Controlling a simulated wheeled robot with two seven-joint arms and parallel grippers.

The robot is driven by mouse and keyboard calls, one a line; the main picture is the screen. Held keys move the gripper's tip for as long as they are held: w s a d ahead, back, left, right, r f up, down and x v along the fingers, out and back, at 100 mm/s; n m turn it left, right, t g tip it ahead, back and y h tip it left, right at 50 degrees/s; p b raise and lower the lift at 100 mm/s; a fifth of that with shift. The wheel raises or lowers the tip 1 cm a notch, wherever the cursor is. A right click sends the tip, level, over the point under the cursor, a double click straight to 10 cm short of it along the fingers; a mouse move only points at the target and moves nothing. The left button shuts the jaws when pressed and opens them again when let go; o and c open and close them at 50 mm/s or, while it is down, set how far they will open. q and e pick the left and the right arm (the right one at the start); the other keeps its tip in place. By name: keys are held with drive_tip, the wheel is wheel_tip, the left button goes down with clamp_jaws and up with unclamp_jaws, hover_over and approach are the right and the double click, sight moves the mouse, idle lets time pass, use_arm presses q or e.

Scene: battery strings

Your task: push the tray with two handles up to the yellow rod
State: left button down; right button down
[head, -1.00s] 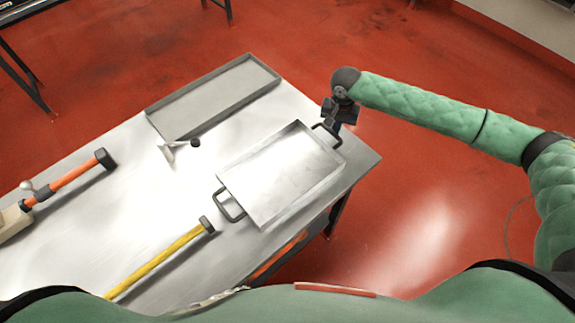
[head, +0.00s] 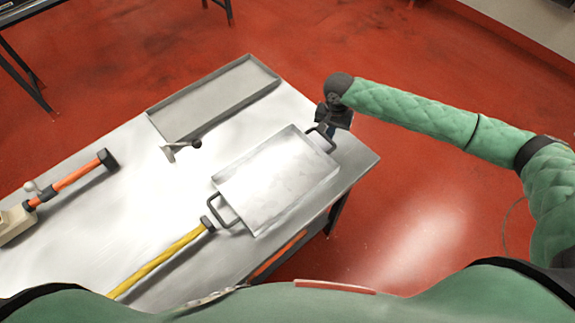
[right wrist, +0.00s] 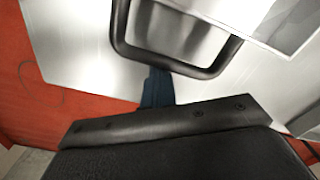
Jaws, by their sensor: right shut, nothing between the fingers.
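The grey metal tray with two dark handles (head: 220,183) lies on the metal table. Its left handle (head: 224,212) is at the black end of the yellow rod (head: 160,262); they look touching or nearly so. My right gripper (head: 326,128) is shut and empty at the tray's right handle (head: 331,143), on the side away from the rod. In the right wrist view a dark fingertip (right wrist: 157,88) sits against or just beside the handle bar (right wrist: 170,66). My left gripper is not in view.
A longer shallow tray (head: 150,124) lies at the table's back edge. A small metal piece with a dark knob (head: 182,150) stands in front of it. An orange rod (head: 75,180) lies at the left. The table (head: 130,215) is bare between them.

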drive_tip(key=shift+s+a+p, duration=0.35)
drive_tip(key=shift+s+a, duration=0.15)
drive_tip(key=shift+a, duration=0.05)
idle(0.4)
drive_tip(key=shift+w+d, duration=0.1)
drive_tip(key=shift+w+d+p, duration=0.5)
drive_tip(key=shift+w+d, duration=0.1)
drive_tip(key=shift+d, duration=0.1)
drive_tip(key=shift+r, duration=0.1)
